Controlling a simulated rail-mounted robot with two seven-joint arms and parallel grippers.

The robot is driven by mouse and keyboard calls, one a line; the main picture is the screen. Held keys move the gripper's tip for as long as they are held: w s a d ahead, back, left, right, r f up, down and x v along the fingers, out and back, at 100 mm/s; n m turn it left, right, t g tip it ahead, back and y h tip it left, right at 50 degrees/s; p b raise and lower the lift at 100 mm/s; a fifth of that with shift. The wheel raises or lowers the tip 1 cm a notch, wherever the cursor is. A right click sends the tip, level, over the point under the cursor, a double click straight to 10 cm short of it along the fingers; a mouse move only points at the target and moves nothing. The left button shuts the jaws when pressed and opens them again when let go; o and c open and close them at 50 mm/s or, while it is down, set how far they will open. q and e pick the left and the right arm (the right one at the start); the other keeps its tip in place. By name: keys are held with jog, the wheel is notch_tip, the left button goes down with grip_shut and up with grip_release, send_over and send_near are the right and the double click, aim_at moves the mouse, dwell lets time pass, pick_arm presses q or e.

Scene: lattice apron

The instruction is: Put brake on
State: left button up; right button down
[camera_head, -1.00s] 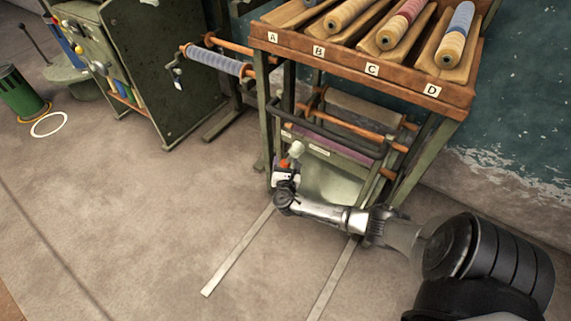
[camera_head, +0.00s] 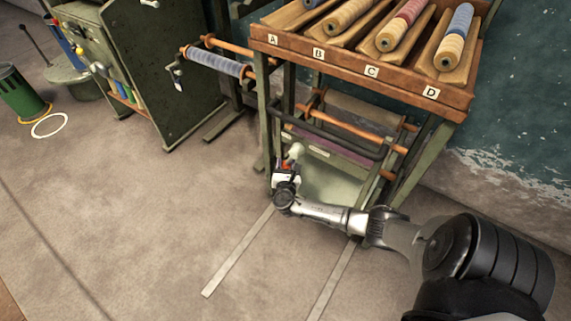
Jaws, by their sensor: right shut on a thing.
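My right arm reaches in from the lower right. Its gripper (camera_head: 287,168) is at the front left of the wooden-topped rack, low down beside the left post. It is shut on a small part there, which looks like the brake lever (camera_head: 295,151) with a pale rounded end. The fingers and the lever's lower part are mostly hidden by the gripper body and too small to tell apart. My left gripper does not show clearly.
The rack's tray (camera_head: 360,66) holds several wound spools above the gripper. Orange-ended rollers and a dark bar (camera_head: 330,133) cross the frame. Two pale floor strips (camera_head: 238,250) run forward. A green cabinet (camera_head: 165,75) stands left. The floor in front is clear.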

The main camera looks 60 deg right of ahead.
jog(key=s+n+g+y+p, duration=0.2)
jog(key=s+n+g+p, duration=0.2)
jog(key=p, duration=1.4)
jog(key=s+n, duration=0.2)
jog(key=s, duration=0.1)
jog(key=shift+s+a+y, duration=0.15)
jog(key=shift+y, duration=0.25)
jog(key=shift+r, duration=0.1)
jog(key=c, duration=1)
grip_release()
jog(key=o, duration=0.4)
jog(key=shift+s, duration=0.1)
jog(key=shift+c, duration=0.2)
